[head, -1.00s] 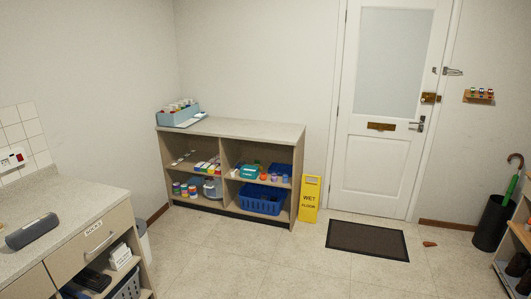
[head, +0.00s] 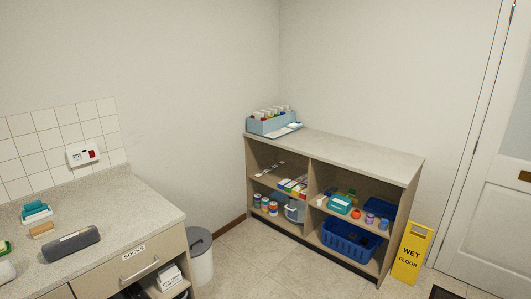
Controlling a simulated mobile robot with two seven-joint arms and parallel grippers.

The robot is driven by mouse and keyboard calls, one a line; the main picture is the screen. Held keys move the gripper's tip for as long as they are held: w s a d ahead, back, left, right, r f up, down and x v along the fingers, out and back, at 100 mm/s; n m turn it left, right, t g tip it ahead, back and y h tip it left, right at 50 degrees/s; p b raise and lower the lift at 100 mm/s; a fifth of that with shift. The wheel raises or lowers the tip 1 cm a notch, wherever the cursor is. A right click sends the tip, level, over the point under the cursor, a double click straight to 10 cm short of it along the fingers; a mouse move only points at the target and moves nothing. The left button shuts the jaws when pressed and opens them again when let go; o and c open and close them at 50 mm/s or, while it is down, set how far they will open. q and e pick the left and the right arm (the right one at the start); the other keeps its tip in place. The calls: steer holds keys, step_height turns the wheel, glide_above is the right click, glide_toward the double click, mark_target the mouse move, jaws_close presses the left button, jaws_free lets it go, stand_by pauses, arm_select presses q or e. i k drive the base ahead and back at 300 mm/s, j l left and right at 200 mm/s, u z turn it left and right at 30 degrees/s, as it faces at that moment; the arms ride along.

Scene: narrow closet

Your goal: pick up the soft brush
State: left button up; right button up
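I cannot make out the soft brush for certain. On the counter (head: 130,214) at the left lies a small tan block-shaped item (head: 42,229), which may be a brush, but it is too small to tell. Behind it is a teal and white stack (head: 36,211), and a dark grey rounded case (head: 71,244) lies in front of it. A green item (head: 4,247) and a pale rounded item (head: 6,271) are partly cut off at the left edge. Neither of my grippers is in view.
A low shelf unit (head: 358,153) with tins, boxes and a blue basket (head: 349,240) stands against the back wall. A grey bin (head: 200,257) stands beside the counter. A yellow wet-floor sign (head: 411,254) is by the door. The floor (head: 262,268) between is clear.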

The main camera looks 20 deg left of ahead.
mark_target(41, 230)
steer(key=i+j+u, duration=0.15)
steer(key=i+u, duration=0.55)
steer(key=u, duration=0.2)
steer(key=i+u, duration=0.45)
steer(key=k+l, duration=0.05)
